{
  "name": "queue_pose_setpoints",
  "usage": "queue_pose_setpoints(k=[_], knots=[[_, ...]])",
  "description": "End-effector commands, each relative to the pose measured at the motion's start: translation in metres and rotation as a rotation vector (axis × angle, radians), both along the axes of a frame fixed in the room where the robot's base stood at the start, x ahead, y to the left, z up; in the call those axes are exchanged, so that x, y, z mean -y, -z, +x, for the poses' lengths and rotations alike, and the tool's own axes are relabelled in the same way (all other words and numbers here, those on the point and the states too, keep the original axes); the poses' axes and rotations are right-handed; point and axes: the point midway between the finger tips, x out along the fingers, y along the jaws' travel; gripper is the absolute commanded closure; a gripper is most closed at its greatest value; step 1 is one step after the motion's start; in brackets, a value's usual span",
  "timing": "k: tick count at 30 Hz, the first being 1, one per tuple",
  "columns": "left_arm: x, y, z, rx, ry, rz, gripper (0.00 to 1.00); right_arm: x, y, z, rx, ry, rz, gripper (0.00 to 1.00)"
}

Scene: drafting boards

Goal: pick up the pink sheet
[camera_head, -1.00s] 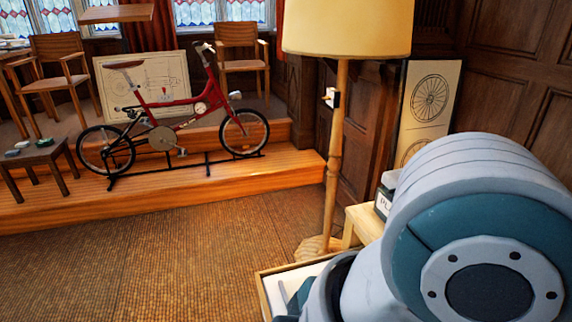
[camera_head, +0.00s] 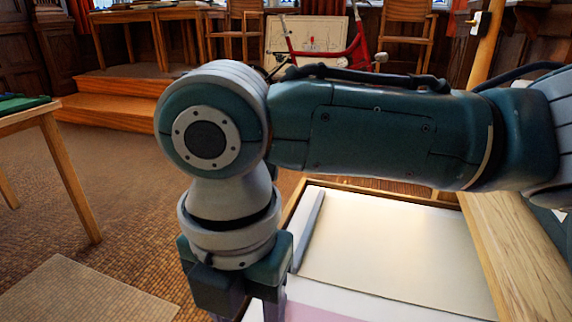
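A strip of the pink sheet (camera_head: 318,313) shows at the bottom edge, lying in a shallow wood-rimmed tray below a cream sheet (camera_head: 385,250). Most of the pink sheet is outside the picture. My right arm crosses the view from the right and bends down at the wrist. My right gripper (camera_head: 240,305) points down at the tray's left edge, left of the visible pink strip. Its fingertips are cut off by the bottom edge, so its opening and any contact are hidden. My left gripper is not in view.
A grey bar (camera_head: 308,228) lies along the tray's left side. A wooden ledge (camera_head: 515,250) runs along the right. A wooden table (camera_head: 38,118) stands at the left. The bicycle (camera_head: 328,45) is behind my arm on the platform.

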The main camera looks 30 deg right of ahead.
Motion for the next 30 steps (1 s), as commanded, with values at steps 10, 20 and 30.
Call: queue_pose_setpoints(k=[10, 20, 30], knots=[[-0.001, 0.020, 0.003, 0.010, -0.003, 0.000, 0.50, 0.000, 0.046, 0.000, -0.001, -0.001, -0.001, 0.46], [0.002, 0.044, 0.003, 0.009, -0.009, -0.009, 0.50, -0.001, 0.091, -0.001, -0.002, 0.000, -0.001, 0.46], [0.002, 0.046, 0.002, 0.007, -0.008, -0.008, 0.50, -0.001, 0.097, -0.001, 0.001, -0.001, -0.001, 0.51]])
